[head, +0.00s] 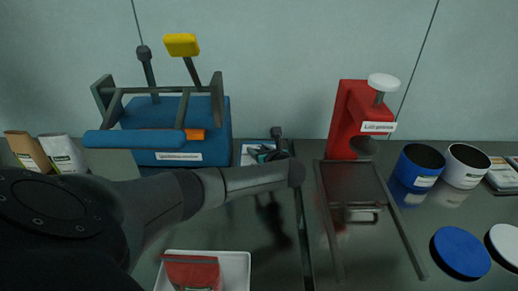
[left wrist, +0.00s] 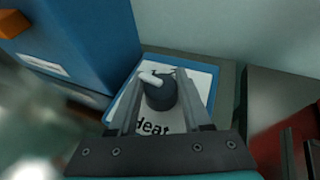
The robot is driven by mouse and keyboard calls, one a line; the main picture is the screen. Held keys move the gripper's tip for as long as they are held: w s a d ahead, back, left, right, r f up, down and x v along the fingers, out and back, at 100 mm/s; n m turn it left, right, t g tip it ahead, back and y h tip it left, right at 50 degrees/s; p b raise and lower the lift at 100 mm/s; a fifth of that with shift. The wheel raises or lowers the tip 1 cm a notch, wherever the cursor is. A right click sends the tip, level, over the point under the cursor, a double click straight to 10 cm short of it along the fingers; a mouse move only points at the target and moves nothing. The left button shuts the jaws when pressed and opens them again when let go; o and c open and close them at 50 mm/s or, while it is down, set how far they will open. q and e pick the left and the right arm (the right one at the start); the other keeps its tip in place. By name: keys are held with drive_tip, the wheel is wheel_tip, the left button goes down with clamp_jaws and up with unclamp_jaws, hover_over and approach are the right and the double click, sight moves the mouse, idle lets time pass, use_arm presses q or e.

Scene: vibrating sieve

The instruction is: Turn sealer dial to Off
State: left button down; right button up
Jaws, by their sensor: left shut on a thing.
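The sealer dial (left wrist: 160,93) is a dark round knob with a white pointer, on a white plate with a blue border (left wrist: 207,77) in the left wrist view. The pointer points to the upper left there. Lettering on the plate is partly hidden by the knob and fingers. My left gripper (left wrist: 160,100) has one finger on each side of the knob and is shut on it. In the head view my left gripper (head: 268,153) is at the plate (head: 250,148), beside the blue machine, and hides the dial. My right gripper is not in view.
A blue machine (head: 218,130) with a grey frame and yellow-topped lever stands left of the dial. A red press (head: 346,116) stands to the right. A white tray (head: 242,268) with a red pouch (head: 192,272) is in front. Blue and white cups (head: 420,168) stand far right.

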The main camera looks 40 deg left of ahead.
use_arm(q)
drive_tip(key=shift+f, duration=0.1)
drive_tip(key=shift+c, duration=1.8)
unclamp_jaws()
drive_tip(key=shift+d, duration=0.15)
drive_tip(key=shift+s+d+r, duration=0.2)
drive_tip(key=shift+d+r, duration=0.05)
drive_tip(key=p+v, duration=0.5)
drive_tip(key=v, duration=0.9)
drive_tip(key=shift+d, duration=0.2)
